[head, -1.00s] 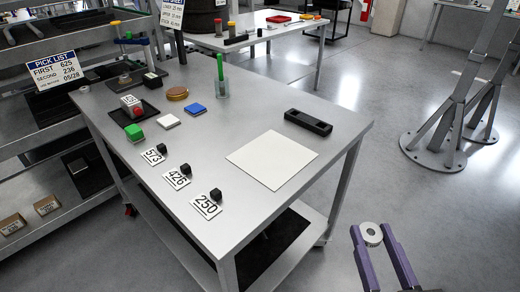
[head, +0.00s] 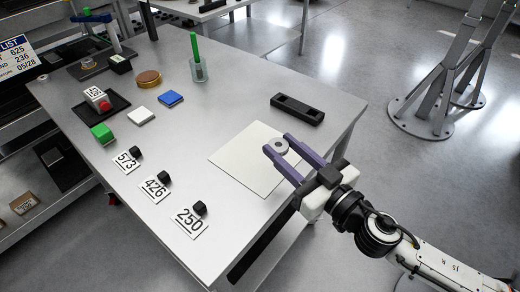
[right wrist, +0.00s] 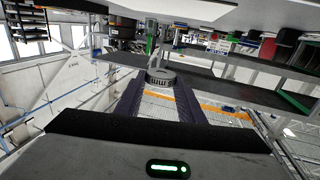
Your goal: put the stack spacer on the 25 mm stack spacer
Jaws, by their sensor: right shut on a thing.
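My right gripper (head: 278,144) is shut on a round grey stack spacer (head: 281,148) with a centre hole, held between the purple fingertips. In the head view it appears over the white sheet (head: 228,157) on the table; its height is hard to tell. The spacer also shows between the fingers in the right wrist view (right wrist: 160,78). I cannot pick out the 25 mm stack spacer by any marking. My left gripper is not in view.
On the grey table stand a slotted black block (head: 298,109), a clear cup with a green stick (head: 198,70), a copper-coloured disc (head: 148,79), blue (head: 170,98), white (head: 141,115) and green (head: 102,133) pieces, and a black tray (head: 116,109). Number cards (head: 189,222) line the near-left edge.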

